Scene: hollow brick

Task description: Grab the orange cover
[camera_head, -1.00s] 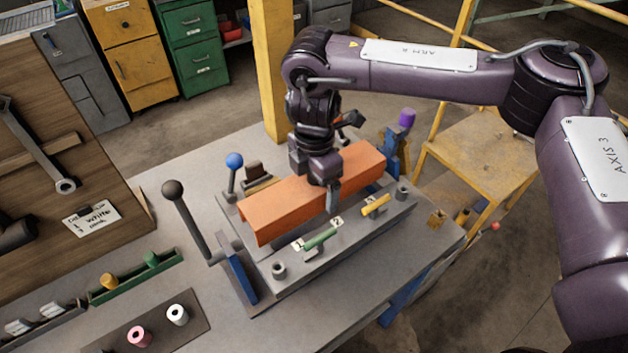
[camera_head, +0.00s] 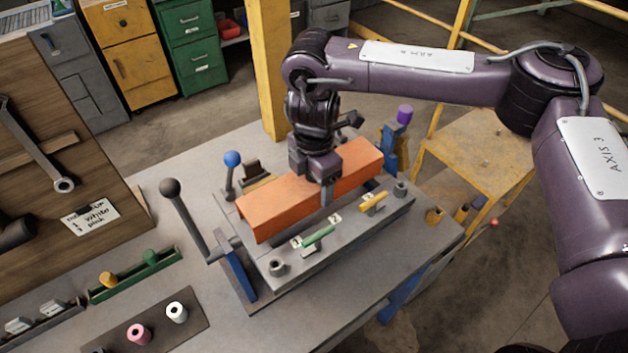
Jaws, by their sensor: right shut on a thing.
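The orange cover (camera_head: 285,205) is a long, box-like piece lying along the back of the grey fixture (camera_head: 330,245) on the table. My right gripper (camera_head: 327,190) comes down from above at the middle of the cover. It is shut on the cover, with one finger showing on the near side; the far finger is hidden. I cannot tell whether the cover is clear of the fixture beneath it. My left gripper is not in view.
A black-knobbed lever (camera_head: 185,215) and a blue-knobbed lever (camera_head: 232,170) stand left of the cover. Green (camera_head: 318,236) and yellow (camera_head: 374,202) handles lie in front. A tray with pink and white rolls (camera_head: 190,328) is at the lower left. A yellow stool (camera_head: 480,150) stands right.

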